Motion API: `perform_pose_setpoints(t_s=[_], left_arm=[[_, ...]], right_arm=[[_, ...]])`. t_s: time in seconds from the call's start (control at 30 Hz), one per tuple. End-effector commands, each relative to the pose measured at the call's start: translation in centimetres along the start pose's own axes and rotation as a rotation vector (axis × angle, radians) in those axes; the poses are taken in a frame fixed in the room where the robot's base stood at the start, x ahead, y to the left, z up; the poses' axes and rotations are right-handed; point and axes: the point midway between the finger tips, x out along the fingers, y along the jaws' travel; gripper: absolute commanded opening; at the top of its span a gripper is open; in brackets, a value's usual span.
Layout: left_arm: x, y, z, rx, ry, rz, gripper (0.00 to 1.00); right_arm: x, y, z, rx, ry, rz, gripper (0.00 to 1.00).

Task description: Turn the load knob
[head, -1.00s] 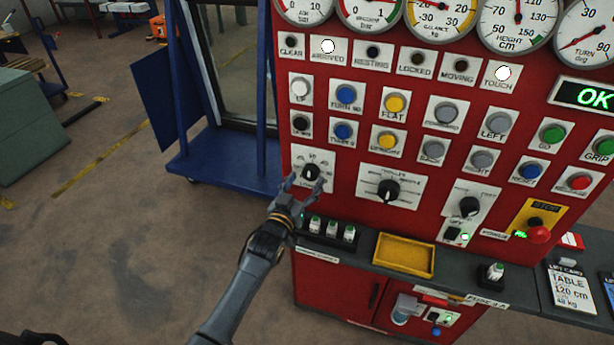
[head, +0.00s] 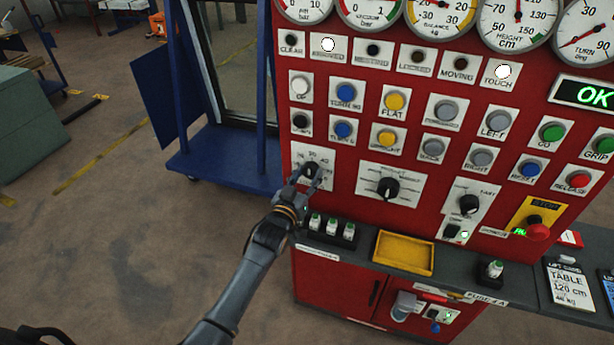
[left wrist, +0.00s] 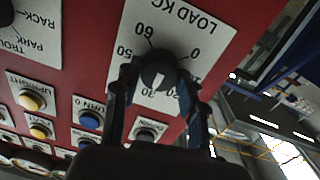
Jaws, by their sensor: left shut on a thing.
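The load knob is a round black knob (left wrist: 159,70) with a white pointer mark, on a white plate (left wrist: 205,30) that reads LOAD KG with numbers around the knob. In the head view the knob (head: 311,171) is at the lower left of the red panel. My left gripper (head: 308,182) reaches it from below. In the left wrist view its two fingers (left wrist: 158,85) stand on either side of the knob, shut on it. The white mark points toward the numbers near 30. My right gripper is not in view.
The red panel (head: 345,222) carries several buttons, lamps and gauges. A second black knob (head: 388,187) is to the right. Below are a grey shelf with small bottle-like parts (head: 331,228) and a yellow tray (head: 403,237). A blue rack (head: 225,165) stands at the left.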

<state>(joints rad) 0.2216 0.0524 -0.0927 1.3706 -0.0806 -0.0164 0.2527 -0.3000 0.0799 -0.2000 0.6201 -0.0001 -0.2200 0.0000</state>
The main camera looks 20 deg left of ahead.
Motion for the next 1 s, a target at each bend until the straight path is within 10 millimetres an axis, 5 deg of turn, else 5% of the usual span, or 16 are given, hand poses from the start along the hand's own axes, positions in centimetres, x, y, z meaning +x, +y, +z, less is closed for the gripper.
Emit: perform_pose_setpoints(t_s=[0.37,1.0], left_arm=[[-0.01,-0.01,-0.01,0.184,-0.009,-0.001,0.10],[-0.01,0.06,0.02,0.784,-0.034,-0.004,0.10]], right_arm=[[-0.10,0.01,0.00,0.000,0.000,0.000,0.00],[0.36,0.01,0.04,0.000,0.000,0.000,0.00]])
